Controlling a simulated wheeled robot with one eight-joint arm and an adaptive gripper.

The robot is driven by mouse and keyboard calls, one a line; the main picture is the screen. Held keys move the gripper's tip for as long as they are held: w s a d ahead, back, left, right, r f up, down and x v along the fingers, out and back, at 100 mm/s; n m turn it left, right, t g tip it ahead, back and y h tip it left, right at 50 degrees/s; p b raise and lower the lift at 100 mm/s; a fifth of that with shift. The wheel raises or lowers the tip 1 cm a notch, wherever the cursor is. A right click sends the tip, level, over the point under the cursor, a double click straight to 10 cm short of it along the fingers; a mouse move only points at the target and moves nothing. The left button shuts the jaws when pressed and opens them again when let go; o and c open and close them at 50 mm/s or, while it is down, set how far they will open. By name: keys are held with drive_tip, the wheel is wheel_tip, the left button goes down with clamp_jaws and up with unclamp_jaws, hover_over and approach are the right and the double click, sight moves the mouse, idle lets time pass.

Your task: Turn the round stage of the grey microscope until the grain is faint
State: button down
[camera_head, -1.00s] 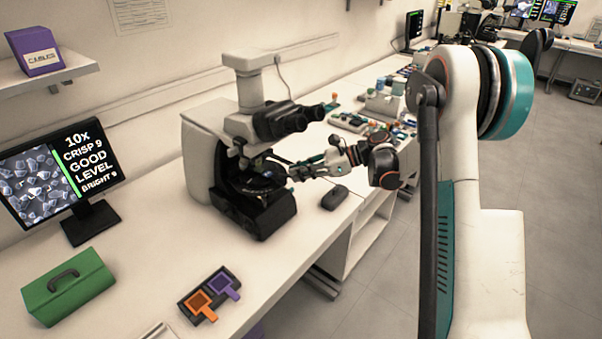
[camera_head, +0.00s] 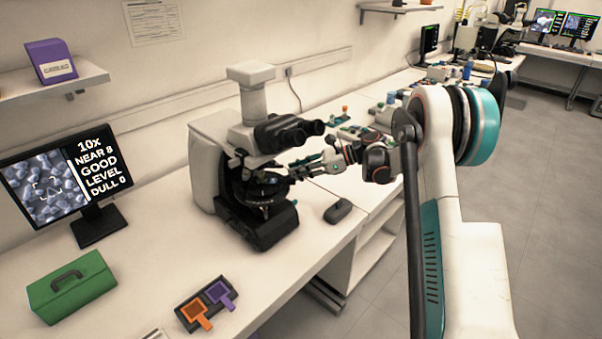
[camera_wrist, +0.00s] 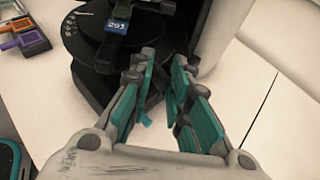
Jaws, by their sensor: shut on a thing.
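The grey microscope (camera_head: 207,165) stands on the bench with its dark round stage (camera_head: 262,187) under the objectives. In the wrist view the stage (camera_wrist: 72,45) is a black disc with small marks on its rim and a blue label (camera_wrist: 116,26) on top. My gripper (camera_head: 293,174) reaches in from the right at the stage's edge. In the wrist view its teal fingers (camera_wrist: 160,65) are at the stage's near rim, shut on it; the exact contact is hard to see.
A dark mouse-like object (camera_head: 338,211) lies right of the microscope base. A green box (camera_head: 72,287) and a dark holder with orange (camera_head: 194,309) and purple (camera_head: 219,291) pieces are at the front left. Clear bench lies between them and the microscope.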

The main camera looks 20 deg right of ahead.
drive_tip(key=shift+w+a, duration=0.1)
drive_tip(key=shift+a, duration=0.1)
drive_tip(key=c, duration=1.9)
unclamp_jaws()
drive_tip(key=shift+o, duration=0.9)
drive_tip(key=shift+a, duration=0.15)
drive_tip(key=shift+d, duration=0.25)
drive_tip(key=v, duration=1.1)
drive_tip(key=shift+d+r, duration=0.2)
drive_tip(key=shift+d, duration=0.05)
drive_tip(key=shift+c, duration=0.4)
